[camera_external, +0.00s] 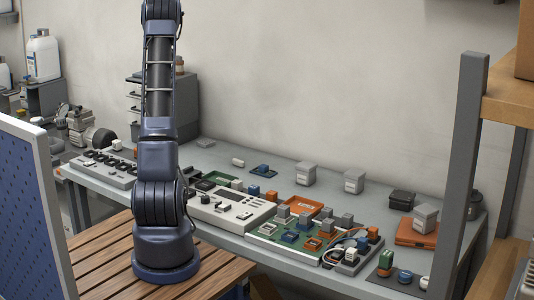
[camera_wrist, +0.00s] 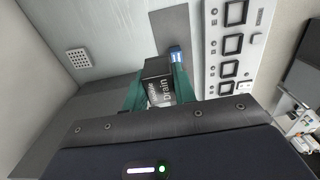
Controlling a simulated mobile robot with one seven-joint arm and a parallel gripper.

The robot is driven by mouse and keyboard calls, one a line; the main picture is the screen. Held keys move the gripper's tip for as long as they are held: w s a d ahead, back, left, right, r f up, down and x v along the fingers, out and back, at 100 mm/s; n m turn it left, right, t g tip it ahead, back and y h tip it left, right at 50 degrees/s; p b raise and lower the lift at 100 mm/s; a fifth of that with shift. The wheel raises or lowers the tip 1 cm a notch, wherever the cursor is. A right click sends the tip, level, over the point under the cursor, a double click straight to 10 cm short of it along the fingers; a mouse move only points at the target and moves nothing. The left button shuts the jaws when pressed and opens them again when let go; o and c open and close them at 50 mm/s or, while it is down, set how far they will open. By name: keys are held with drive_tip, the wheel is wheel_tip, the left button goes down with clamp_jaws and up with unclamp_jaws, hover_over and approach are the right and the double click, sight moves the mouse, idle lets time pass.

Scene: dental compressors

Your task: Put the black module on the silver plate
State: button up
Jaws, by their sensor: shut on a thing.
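My gripper (camera_wrist: 161,84) shows in the wrist view, its two green fingers shut on the sides of the black module (camera_wrist: 157,68). The module has pale lettering on one face, which reads "Drain" in part. A flat dark grey rectangle (camera_wrist: 170,22) lies beyond the module on the lighter surface; I cannot tell whether it is the silver plate. I cannot tell how high the module is held. In the external view my gripper and the module are not visible. A small flat grey piece (camera_external: 205,143) lies at the back of the bench there; it may be the plate.
A small blue item (camera_wrist: 176,54) is just beyond the module. A white panel with several black squares (camera_wrist: 232,43) is to the right, and a pale dotted square (camera_wrist: 79,58) to the left. On the bench (camera_external: 300,270) are a white console (camera_external: 232,208) and a crowded green board (camera_external: 262,232).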

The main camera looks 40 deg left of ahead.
drive_tip(key=w+a, duration=0.3)
drive_tip(key=w, duration=0.9)
hover_over(206, 142)
drive_tip(key=f, duration=1.9)
drive_tip(key=shift+w+a, duration=0.2)
drive_tip(key=shift+a, duration=0.05)
drive_tip(key=shift+f, duration=0.1)
drive_tip(key=o, duration=1)
wheel_tip(206, 142, up, 12)
